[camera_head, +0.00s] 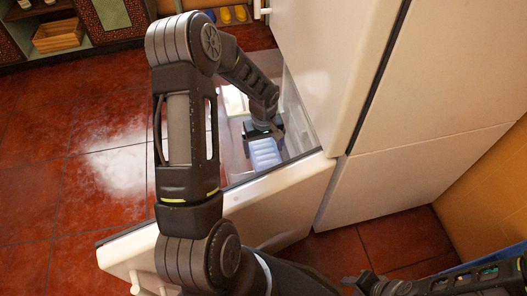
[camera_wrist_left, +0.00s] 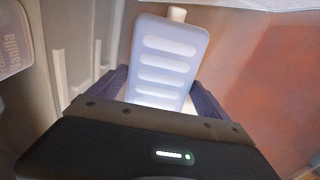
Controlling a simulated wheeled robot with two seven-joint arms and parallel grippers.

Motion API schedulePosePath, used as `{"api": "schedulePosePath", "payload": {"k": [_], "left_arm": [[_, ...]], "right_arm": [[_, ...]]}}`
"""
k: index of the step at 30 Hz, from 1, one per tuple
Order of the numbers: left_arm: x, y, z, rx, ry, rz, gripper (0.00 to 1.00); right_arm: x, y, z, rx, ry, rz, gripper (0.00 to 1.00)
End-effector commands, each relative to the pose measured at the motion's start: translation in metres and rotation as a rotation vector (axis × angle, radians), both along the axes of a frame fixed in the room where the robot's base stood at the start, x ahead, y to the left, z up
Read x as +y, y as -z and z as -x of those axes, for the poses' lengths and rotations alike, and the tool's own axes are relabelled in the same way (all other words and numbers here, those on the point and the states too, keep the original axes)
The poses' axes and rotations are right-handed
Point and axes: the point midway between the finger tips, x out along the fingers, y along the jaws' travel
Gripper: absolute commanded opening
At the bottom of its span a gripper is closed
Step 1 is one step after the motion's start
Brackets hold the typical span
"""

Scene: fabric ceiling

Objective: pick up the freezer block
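The freezer block (camera_head: 264,153) is a pale blue slab with several raised white ridges. It is inside the pulled-out freezer drawer (camera_head: 290,196). In the left wrist view the freezer block (camera_wrist_left: 170,62) stands between my left gripper's dark fingers (camera_wrist_left: 160,97), its near end hidden by the gripper body. My left gripper (camera_head: 263,131) reaches down into the drawer at one end of the block. Its fingers are spread, one on each side; I see no clear grip, and contact is uncertain. My right gripper (camera_head: 362,283) shows partly at the bottom edge, its fingers unclear.
A tub marked vanilla (camera_wrist_left: 12,40) stands at the left in the wrist view. The white fridge door (camera_head: 330,60) rises beside the drawer. Shelves with a wooden crate (camera_head: 57,36) stand at the far left. The red tiled floor (camera_head: 70,180) is clear at left.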

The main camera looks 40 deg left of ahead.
Motion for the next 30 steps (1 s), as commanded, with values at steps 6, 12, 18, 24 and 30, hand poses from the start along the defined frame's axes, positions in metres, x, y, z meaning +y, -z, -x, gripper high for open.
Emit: {"api": "schedulePosePath", "payload": {"k": [6,12,18,24,30], "left_arm": [[0.0,0.0,0.0,0.0,0.0,0.0,0.7],[0.0,0.0,0.0,0.0,0.0,0.0,0.53],[0.0,0.0,0.0,0.0,0.0,0.0,0.37],[0.0,0.0,0.0,0.0,0.0,0.0,0.21],[0.0001,-0.0006,-0.0006,-0.001,0.0,0.0,0.19]], "right_arm": [[0.0,0.0,0.0,0.0,0.0,0.0,0.36],[0.0,0.0,0.0,0.0,0.0,0.0,0.36],[0.0,0.0,0.0,0.0,0.0,0.0,0.36],[0.0,0.0,0.0,0.0,0.0,0.0,0.36],[0.0,-0.0001,0.0,0.0,0.0,0.0,0.36]]}}
